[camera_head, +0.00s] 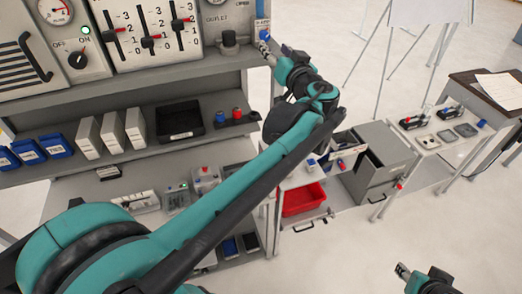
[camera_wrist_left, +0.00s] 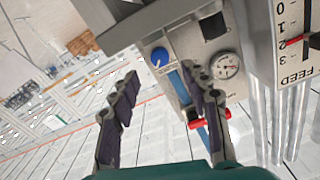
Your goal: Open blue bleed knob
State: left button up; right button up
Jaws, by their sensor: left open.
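The blue bleed knob (camera_wrist_left: 159,56) is round with a small white mark and sits on a light panel in the left wrist view. It lies a little beyond the open fingers of my left gripper (camera_wrist_left: 165,84), between their tips in the picture. The fingers look apart from it. In the head view my left gripper (camera_head: 272,48) is at the right end of the upper panel, and the arm and fingers hide much of that spot. My right gripper (camera_head: 402,271) shows only in part at the lower right, and its finger opening is unclear.
The panel with sliders (camera_head: 150,40) stands left of my gripper. Shelves below hold a black tray (camera_head: 180,121) and boxes. A red bin (camera_head: 303,199) and open floor lie to the right.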

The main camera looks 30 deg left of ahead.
pick_arm(q)
jog(key=s+f+g+h+b, duration=0.1)
jog(key=s+f+b, duration=0.2)
jog(key=f, duration=0.6)
jog(key=s+d+f+m+g+h+b, duration=0.1)
jog(key=s+f+h+b, duration=0.1)
jog(key=f+b, duration=0.4)
jog(key=s+f+m+g+h+b, duration=0.1)
jog(key=s+f+b, duration=0.3)
jog(key=f, duration=0.8)
jog(key=shift+s+d+f+h, duration=0.25)
jog(key=shift+s+h, duration=0.15)
jog(key=shift+s, duration=0.1)
jog(key=shift+r, duration=0.1)
jog(key=s+d+f+m+h+b, duration=0.1)
jog(key=s+d+f+h+b, duration=0.2)
jog(key=f+b, duration=0.4)
jog(key=s+d+f+m+g+h+b, duration=0.1)
jog(key=s+d+f+b, duration=0.5)
jog(key=f, duration=1.2)
jog(key=s+d+f+m+h+b, duration=0.3)
jog(key=f+b, duration=0.6)
jog(key=f, duration=0.4)
jog(key=shift+s+d+f+h, duration=0.25)
jog(key=shift+s+d+h, duration=0.6)
jog(key=shift+d+h, duration=0.2)
